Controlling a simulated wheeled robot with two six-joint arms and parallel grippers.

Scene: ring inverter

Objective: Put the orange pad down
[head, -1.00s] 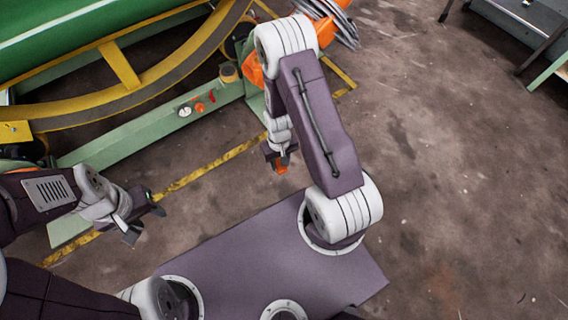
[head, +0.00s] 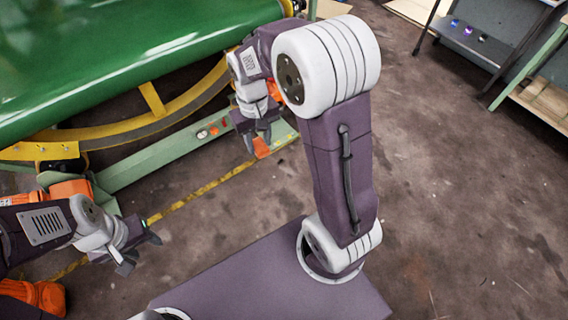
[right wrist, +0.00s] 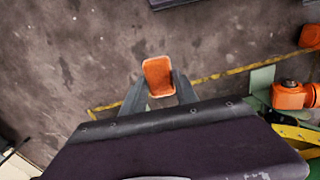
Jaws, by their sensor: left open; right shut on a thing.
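The orange pad (head: 262,148) is a small flat piece held in my right gripper (head: 257,138). In the right wrist view the pad (right wrist: 158,76) sits between the two dark fingers and sticks out past their tips. Dark floor shows behind it, and it appears held in the air beside the green frame rail. My right gripper (right wrist: 160,92) is shut on it. My left gripper (head: 140,251) is open and empty at the left, above the floor near the yellow line.
A large green drum (head: 130,55) with a yellow ring (head: 150,128) stands at the back left on a light green frame (head: 150,162). A yellow line (head: 200,191) runs along the floor. A workbench (head: 475,45) stands at the far right. The floor between is clear.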

